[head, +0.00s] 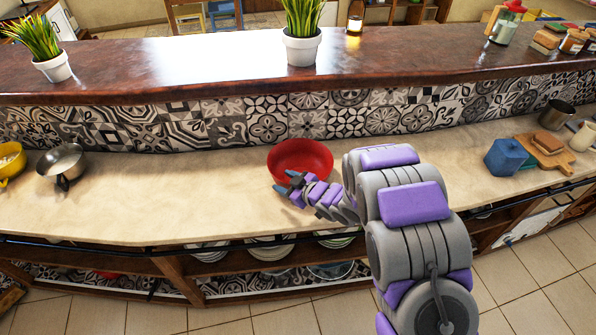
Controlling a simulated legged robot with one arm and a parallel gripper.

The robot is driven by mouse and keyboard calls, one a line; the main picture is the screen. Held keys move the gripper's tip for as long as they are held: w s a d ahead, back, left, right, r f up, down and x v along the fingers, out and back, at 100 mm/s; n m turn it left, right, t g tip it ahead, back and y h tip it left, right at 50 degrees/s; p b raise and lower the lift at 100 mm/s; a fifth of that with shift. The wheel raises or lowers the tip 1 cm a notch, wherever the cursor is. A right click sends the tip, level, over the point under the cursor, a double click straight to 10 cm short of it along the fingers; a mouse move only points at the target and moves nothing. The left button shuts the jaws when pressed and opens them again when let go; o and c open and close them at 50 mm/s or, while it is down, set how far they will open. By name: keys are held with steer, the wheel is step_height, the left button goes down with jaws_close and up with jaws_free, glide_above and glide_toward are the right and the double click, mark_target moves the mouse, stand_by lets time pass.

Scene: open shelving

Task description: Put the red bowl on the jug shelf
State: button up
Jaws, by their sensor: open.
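The red bowl (302,153) stands upright on the beige counter (180,185), in front of the tiled wall. My gripper (284,183) is at the bowl's near left side, with its fingers apart and nothing seen between them. I cannot tell whether a finger touches the bowl. My arm reaches in from the right and hides some of the counter and shelving. Open shelves (120,258) run below the counter. I cannot tell which one is the jug shelf, as no jug shows clearly there.
Plates (270,248) sit on the shelves below. A metal pan (62,162) and a yellow bowl (11,160) are at the left. A blue container (506,157) and a wooden board (548,154) are at the right. Potted plants (302,48) stand on the upper ledge.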

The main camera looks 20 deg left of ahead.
steer(key=shift+d+r, duration=0.15)
steer(key=shift+d, duration=0.25)
steer(key=shift+c, duration=0.5)
steer(key=shift+d, duration=0.25)
steer(key=c, duration=0.3)
steer(key=shift+a, duration=0.4)
jaws_close()
steer(key=shift+d, duration=0.2)
